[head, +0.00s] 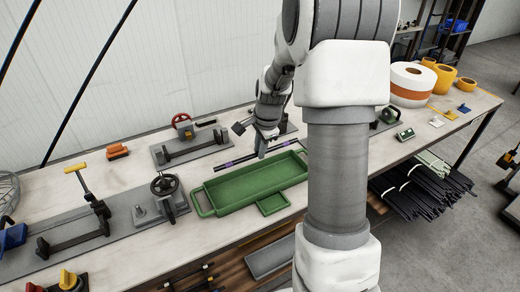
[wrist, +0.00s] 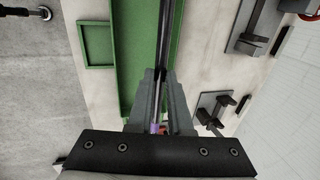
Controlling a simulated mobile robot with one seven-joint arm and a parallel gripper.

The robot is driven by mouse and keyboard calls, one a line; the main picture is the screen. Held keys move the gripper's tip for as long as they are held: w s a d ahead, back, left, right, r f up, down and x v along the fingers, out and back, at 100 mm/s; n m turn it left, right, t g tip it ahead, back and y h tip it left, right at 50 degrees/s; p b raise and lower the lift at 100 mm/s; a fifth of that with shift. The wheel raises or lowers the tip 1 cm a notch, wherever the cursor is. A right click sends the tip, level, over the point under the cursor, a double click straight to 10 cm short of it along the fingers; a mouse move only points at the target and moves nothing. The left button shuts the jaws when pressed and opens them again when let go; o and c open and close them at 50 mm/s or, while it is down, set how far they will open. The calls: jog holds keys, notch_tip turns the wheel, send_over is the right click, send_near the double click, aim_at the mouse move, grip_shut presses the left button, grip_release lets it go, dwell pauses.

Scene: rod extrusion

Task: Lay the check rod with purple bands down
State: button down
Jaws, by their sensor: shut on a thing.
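The check rod is a thin dark rod with purple bands (head: 228,164). In the head view it runs level, just behind the long green tray (head: 250,188). My gripper (head: 262,152) points down and is shut on the rod near its middle. In the wrist view the rod (wrist: 167,45) runs up the picture between the fingers (wrist: 160,76), along the tray's right wall (wrist: 151,40). One purple band shows close to the palm. I cannot tell whether the rod touches the bench or hangs just above it.
The workbench (head: 130,205) is bare just behind the tray. An orange block (head: 117,152) lies farther left. Rolls (head: 412,85) stand at the right.

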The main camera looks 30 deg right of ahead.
aim_at(259, 183)
jog(key=shift+s+f+b+x, duration=0.1)
jog(key=shift+s+b+x, duration=0.4)
jog(key=shift+b+x, duration=1.25)
jog(key=shift+s+f+b+x, duration=0.15)
jog(key=shift+s+b+x, duration=0.3)
jog(key=shift+b+x, duration=1.3)
jog(key=shift+s+f+b+x, duration=0.1)
jog(key=shift+s+b+x, duration=0.4)
jog(key=shift+b+x, duration=1.25)
jog(key=shift+w+f+p, duration=0.2)
jog(key=shift+f+p, duration=0.45)
jog(key=c, duration=0.8)
grip_release()
jog(key=shift+o, duration=0.2)
jog(key=shift+r, duration=0.1)
jog(key=p+v, duration=0.1)
jog(key=v, duration=1.6)
jog(key=shift+s, duration=0.15)
jog(key=shift+r, duration=0.15)
